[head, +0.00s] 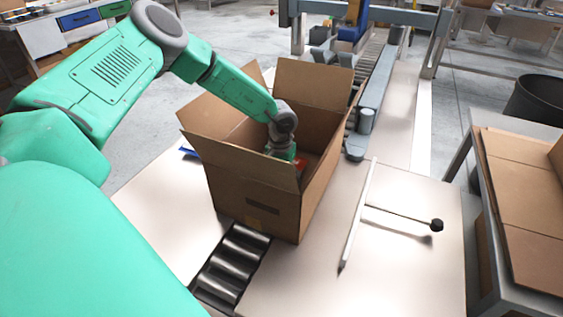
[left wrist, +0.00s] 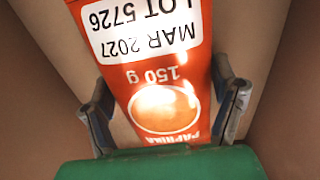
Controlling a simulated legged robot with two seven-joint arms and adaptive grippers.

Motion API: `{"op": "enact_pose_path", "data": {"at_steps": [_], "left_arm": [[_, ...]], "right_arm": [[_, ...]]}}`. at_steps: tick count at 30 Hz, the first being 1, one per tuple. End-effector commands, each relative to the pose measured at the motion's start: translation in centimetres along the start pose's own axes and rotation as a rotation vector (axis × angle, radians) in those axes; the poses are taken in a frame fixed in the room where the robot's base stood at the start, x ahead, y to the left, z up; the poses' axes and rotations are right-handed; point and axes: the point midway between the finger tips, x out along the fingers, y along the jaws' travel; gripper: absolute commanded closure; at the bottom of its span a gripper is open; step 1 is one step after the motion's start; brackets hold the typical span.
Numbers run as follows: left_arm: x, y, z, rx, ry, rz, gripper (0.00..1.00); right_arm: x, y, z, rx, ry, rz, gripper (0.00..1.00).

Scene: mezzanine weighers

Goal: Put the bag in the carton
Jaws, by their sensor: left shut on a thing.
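The open carton (head: 262,206) stands upright on the roller conveyor with its flaps spread. My left arm reaches down into it. My left gripper (left wrist: 165,105) is shut on an orange-red paprika bag (left wrist: 160,75). The bag has a white label with lot and date text and lies between the two fingers. In the head view only a small red patch of the bag (head: 301,162) shows inside the carton, and the gripper's fingers are hidden behind the front flap. Brown carton walls surround the bag in the left wrist view. Whether the bag touches the carton's floor cannot be told. My right gripper is not in view.
Rollers (head: 232,265) run in front of the carton, between pale table surfaces. A thin bar with a black knob (head: 436,225) lies to the right. A side table with flat cardboard (head: 525,200) and a black bin (head: 538,100) stand further right.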

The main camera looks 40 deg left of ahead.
Motion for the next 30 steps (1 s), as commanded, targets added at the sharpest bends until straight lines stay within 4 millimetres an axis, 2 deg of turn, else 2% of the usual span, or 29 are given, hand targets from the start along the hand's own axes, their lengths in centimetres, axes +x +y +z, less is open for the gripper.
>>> {"op": "enact_pose_path", "data": {"at_steps": [2, 3, 7, 8, 9, 10, 20, 23, 30], "left_arm": [[1.0, 0.0, 0.0, 0.001, 0.000, -0.001, 0.53], [1.1, 0.0, -0.1, 0.001, 0.001, 0.000, 0.58], [1.0, -0.1, 0.0, 0.001, 0.000, 0.000, 0.58], [1.1, -0.1, 0.0, 0.001, 0.000, 0.000, 0.17], [1.1, -0.1, 0.0, 0.001, -0.001, -0.001, 0.02], [1.1, -0.1, 0.0, 0.001, -0.001, -0.001, 0.00], [0.5, 0.0, 0.0, 0.000, 0.001, 0.000, 0.00], [-0.8, 0.0, -0.1, 0.000, 0.002, 0.002, 0.00], [-6.0, 0.0, -0.1, 0.001, 0.004, 0.002, 0.00]], "right_arm": [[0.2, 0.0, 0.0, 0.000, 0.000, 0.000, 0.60], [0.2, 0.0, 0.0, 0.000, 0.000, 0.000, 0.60], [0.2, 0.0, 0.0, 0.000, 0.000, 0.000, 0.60], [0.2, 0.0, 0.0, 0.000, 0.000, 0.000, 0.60], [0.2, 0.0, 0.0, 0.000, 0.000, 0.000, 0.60], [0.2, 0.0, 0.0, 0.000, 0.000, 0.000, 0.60], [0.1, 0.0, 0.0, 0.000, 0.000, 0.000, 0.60], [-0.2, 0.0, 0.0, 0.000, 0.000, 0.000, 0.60], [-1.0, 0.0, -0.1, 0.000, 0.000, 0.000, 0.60]]}}
